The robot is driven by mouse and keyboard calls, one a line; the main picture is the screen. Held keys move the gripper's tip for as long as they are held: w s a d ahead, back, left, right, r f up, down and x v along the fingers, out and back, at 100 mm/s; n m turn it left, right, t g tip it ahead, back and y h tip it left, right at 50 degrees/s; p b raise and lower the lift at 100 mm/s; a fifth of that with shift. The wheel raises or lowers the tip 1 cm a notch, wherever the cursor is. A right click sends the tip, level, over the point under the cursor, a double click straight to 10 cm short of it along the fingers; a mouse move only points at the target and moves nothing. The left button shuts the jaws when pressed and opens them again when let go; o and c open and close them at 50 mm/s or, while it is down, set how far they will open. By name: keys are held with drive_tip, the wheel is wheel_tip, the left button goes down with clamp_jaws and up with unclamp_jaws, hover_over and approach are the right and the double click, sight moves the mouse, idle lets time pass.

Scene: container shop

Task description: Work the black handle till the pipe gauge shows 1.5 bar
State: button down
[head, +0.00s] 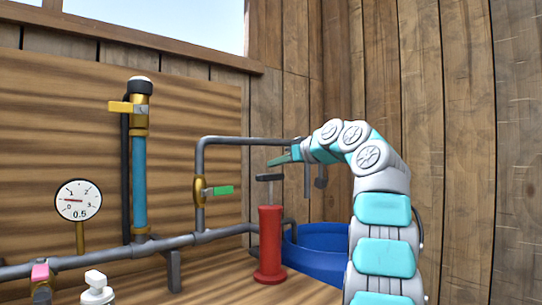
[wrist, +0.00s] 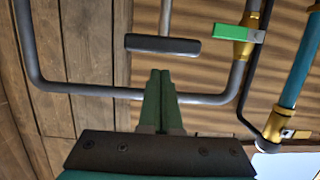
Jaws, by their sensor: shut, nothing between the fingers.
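The black handle (head: 269,177) is a T-bar on a thin rod above a red upright pump cylinder (head: 269,240). The handle also shows in the wrist view (wrist: 163,45), just beyond my fingertips. My gripper (head: 272,162) is shut and empty, slightly above the handle; I cannot tell if they touch. Its closed green fingers show in the wrist view (wrist: 160,74). The round white pipe gauge (head: 78,200) stands at the left on a brass stem. It carries the figure 0.5 at its bottom, and its needle points left, below the 1 mark.
A grey pipe (head: 240,141) arches behind the pump, with a green-levered valve (head: 219,190). A blue tub (head: 325,240) stands behind the pump. A blue tube (head: 139,185) with a yellow-levered top, a pink-handled valve (head: 40,272) and a white fitting (head: 97,290) are at left.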

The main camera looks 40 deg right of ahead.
drive_tip(key=shift+f, duration=0.65)
wheel_tip(320, 180, down, 5)
drive_tip(key=b, duration=0.5)
drive_tip(key=shift+f, duration=0.1)
drive_tip(key=shift+d, duration=0.1)
drive_tip(key=shift+r, duration=0.45)
drive_tip(key=s+r+p, duration=0.1)
drive_tip(key=s+r, duration=0.4)
drive_tip(key=s, duration=0.4)
drive_tip(key=shift+s+d+r+p, duration=0.3)
drive_tip(key=shift+s+r+p, duration=0.05)
drive_tip(key=shift+r+p, duration=0.05)
